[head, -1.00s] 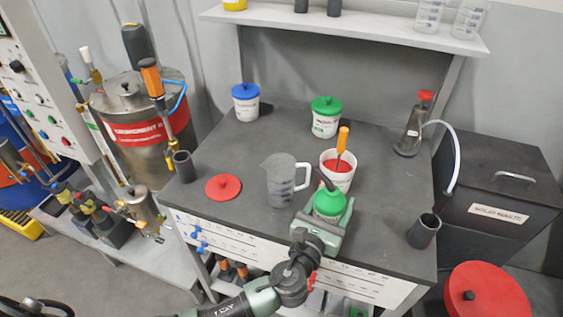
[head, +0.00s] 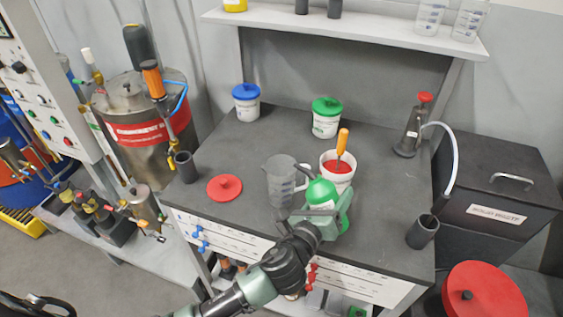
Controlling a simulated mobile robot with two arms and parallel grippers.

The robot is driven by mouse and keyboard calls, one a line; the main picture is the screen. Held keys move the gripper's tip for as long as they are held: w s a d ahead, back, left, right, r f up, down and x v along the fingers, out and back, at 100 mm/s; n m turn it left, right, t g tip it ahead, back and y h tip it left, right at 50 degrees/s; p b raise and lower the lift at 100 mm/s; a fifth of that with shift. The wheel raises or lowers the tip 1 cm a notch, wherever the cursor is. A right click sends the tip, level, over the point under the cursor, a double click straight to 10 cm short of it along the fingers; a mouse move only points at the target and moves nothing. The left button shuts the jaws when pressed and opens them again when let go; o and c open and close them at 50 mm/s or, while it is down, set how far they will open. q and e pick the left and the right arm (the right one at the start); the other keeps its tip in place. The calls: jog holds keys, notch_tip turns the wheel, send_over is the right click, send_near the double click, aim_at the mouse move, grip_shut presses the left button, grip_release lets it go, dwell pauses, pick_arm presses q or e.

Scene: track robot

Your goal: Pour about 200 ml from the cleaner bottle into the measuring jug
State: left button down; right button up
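The clear measuring jug (head: 281,186) stands upright on the dark bench top, its handle on the right. My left gripper (head: 330,211) is shut on the cleaner bottle (head: 321,193), which is green with a pale lower part partly hidden by the fingers. The bottle is just right of and in front of the jug. It leans left, its top toward the jug's handle side. I cannot see any stream, or tell the liquid level in the jug. My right gripper is not in view.
A white tub with red contents and an orange-handled tool (head: 337,168) stands close behind the bottle. A red lid (head: 224,187) lies left of the jug. Blue-lidded (head: 246,103) and green-lidded (head: 326,118) tubs stand at the back. A dark cup (head: 423,231) stands at the right edge.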

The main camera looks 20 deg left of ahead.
aim_at(335, 190)
pick_arm(q)
jog(key=shift+a+r+n, duration=0.1)
jog(key=shift+r+n, duration=0.3)
jog(key=shift+r, duration=0.35)
jog(key=shift+f, duration=0.1)
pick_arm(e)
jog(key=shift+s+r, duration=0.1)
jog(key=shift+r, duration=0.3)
pick_arm(q)
jog(key=shift+n+g+h, duration=0.3)
jog(key=shift+n+h, duration=0.1)
jog(key=shift+n, duration=0.3)
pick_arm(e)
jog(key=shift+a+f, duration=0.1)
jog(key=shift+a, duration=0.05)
pick_arm(q)
jog(key=shift+s+d+r+n+p, duration=0.1)
jog(key=shift+d+r+n+p, duration=0.1)
jog(key=shift+r+n, duration=0.2)
jog(key=shift+d+r+n+p, duration=0.15)
jog(key=shift+r+n, duration=0.15)
jog(key=shift+r, duration=0.2)
jog(key=shift+r+n+g+h, duration=0.3)
jog(key=shift+r+n+g, duration=0.1)
jog(key=shift+r+n, duration=0.3)
jog(key=shift+d+r+p, duration=0.1)
jog(key=shift+r+p, duration=0.15)
jog(key=shift+p, duration=0.3)
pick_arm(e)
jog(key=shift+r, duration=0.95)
